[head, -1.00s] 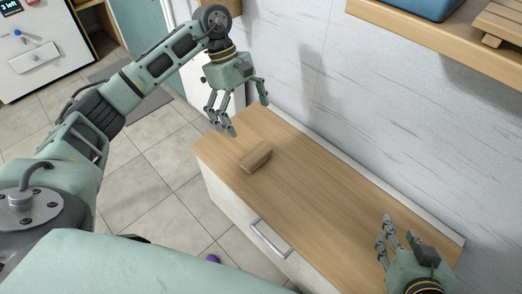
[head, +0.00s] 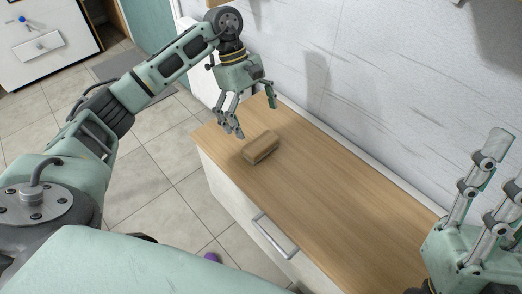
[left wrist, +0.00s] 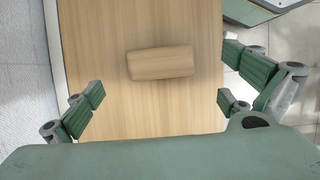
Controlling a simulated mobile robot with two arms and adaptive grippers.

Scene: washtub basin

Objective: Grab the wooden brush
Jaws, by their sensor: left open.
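The wooden brush (head: 261,147) is a small brown block lying on the wooden countertop (head: 320,200), near its far left end. It also shows in the left wrist view (left wrist: 160,63), lying crosswise above the middle. My left gripper (head: 256,118) is open and empty, above the counter just beyond the brush in the head view. In the left wrist view its fingers (left wrist: 160,101) stand wide apart, one side to each side of the brush's line, not touching it. My right gripper (head: 496,185) is at the right edge with its fingers spread and pointing up, holding nothing visible.
A white wall (head: 370,90) runs along the back of the counter. The cabinet front has a metal handle (head: 272,236). Tiled floor lies to the left, with a grey mat (head: 133,79) and a white board or cabinet at the upper left. The counter around the brush is clear.

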